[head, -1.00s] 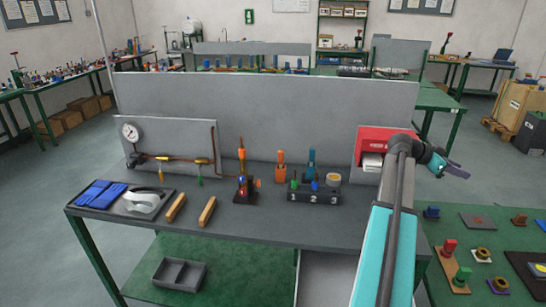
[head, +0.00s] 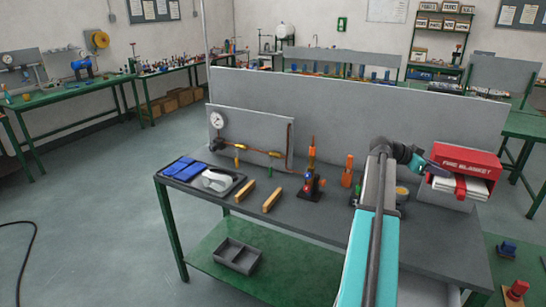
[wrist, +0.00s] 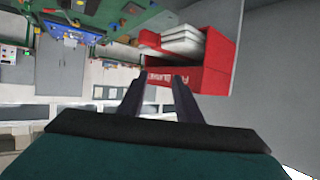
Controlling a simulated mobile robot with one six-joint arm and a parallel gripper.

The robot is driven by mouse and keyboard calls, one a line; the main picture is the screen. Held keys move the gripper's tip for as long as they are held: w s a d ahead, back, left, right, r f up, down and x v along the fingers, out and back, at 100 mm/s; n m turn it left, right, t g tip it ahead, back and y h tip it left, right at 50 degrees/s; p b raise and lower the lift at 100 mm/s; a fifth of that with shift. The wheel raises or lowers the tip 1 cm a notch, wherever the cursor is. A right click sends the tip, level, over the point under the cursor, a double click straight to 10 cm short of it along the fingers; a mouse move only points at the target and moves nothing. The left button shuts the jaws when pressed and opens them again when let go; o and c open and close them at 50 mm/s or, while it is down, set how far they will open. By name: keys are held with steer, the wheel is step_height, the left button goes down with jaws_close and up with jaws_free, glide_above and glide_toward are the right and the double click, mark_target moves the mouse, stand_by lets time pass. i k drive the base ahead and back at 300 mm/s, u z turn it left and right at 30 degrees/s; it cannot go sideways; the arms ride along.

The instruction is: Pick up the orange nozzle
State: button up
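An orange upright piece (head: 347,172), which looks like the orange nozzle, stands on the grey bench just left of my arm. Another slim orange-topped part (head: 312,150) stands on a dark burner-like stand to its left, so I cannot be fully sure which is the nozzle. My gripper (head: 430,166) is raised at the right, in front of the red fire blanket box and well away from both. In the wrist view its two fingers (wrist: 160,82) are apart with nothing between them. No orange nozzle shows in the wrist view.
The fire blanket box (head: 466,164) is close to my gripper. My arm hides part of the numbered block. Two wooden blocks (head: 258,196) and a dark tray (head: 202,180) with blue gloves lie on the left of the bench (head: 330,225). A tall grey panel (head: 340,105) stands behind.

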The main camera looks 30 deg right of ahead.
mark_target(312, 148)
steer(key=u, duration=0.7)
steer(key=k, duration=0.75)
steer(key=z, duration=0.25)
steer(key=i, duration=1.15)
steer(key=u, duration=0.45)
